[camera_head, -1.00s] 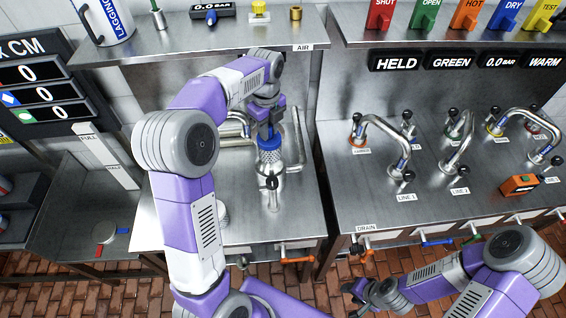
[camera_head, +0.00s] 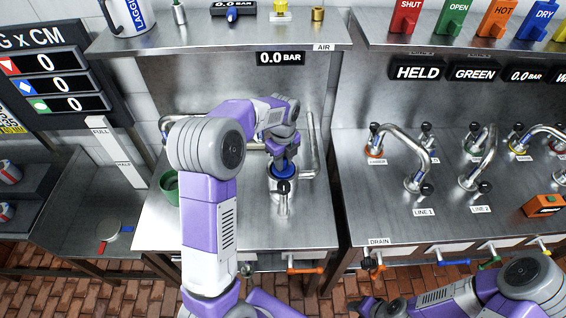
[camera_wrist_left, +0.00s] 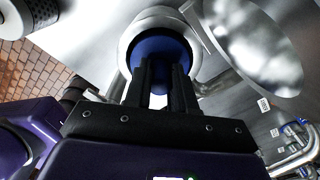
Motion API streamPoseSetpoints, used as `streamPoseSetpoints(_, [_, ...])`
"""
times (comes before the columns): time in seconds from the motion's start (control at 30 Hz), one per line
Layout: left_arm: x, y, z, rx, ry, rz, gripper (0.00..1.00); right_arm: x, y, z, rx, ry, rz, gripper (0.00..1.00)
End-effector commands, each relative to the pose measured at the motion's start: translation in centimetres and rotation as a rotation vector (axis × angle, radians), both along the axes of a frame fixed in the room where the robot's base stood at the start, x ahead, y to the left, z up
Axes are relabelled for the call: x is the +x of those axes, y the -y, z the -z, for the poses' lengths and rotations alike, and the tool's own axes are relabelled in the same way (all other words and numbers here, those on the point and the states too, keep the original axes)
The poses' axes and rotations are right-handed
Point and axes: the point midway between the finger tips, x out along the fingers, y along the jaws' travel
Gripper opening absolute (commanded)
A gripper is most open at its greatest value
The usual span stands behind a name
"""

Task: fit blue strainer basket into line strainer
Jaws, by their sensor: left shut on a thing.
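The line strainer (camera_head: 283,187) is a metal cylinder standing on the left steel bench, with a black knob on its front. The blue strainer basket (camera_head: 291,174) is down in its mouth, with only the blue top showing; its mesh is hidden. My left gripper (camera_head: 286,162) points down over the strainer and is shut on the basket's top. In the left wrist view, the blue basket (camera_wrist_left: 160,48) lies inside the pale round rim of the strainer (camera_wrist_left: 128,40), in front of my fingers. I cannot tell whether it is fully seated. My right gripper (camera_head: 372,304) is low at the bottom edge, far from the strainer.
A shiny round plate (camera_wrist_left: 262,50) stands beside the strainer mouth in the wrist view. A shelf (camera_head: 215,38) overhangs the back.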

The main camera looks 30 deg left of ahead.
Motion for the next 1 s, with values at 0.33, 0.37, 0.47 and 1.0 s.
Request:
streamPoseSetpoints(0.33, [0.02,-0.03,0.49,0.001,0.001,-0.001,0.0,0.01,0.01,0.08,0.0,0.0,0.0,0.43])
streamPoseSetpoints(0.37, [0.01,-0.04,0.57,0.001,0.001,-0.001,0.0,0.0,0.01,0.13,0.0,0.0,0.0,0.43])
streamPoseSetpoints(0.47, [-0.01,-0.04,0.89,0.001,0.0,0.0,0.26,0.0,0.0,0.28,0.0,0.0,0.0,0.43])
streamPoseSetpoints(1.0, [0.05,-0.03,0.0,0.001,0.004,0.0,0.5,0.0,0.0,-0.08,0.0,0.0,0.0,0.43])
